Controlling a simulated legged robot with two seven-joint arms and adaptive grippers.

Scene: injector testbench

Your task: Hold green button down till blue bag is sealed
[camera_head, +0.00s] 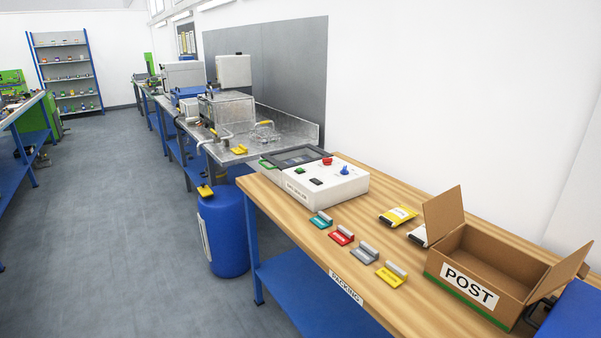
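A white bag sealer box (325,187) stands on the wooden packing table. Its top carries a green button (300,170), a black button (316,182), a red knob (327,160) and a blue knob (345,169). A dark flat section with a green edge piece (269,165) lies at its back left. I cannot make out a blue bag on the sealer. Neither of my grippers can be made out in this view, and nothing is seen touching the green button.
Teal, red, grey and yellow clips (391,275) line the table's front. A yellow packet (398,215) lies behind them, near an open POST carton (491,270). A blue object (575,312) with dark parts fills the lower right corner. A blue drum (225,232) stands left; floor beyond is clear.

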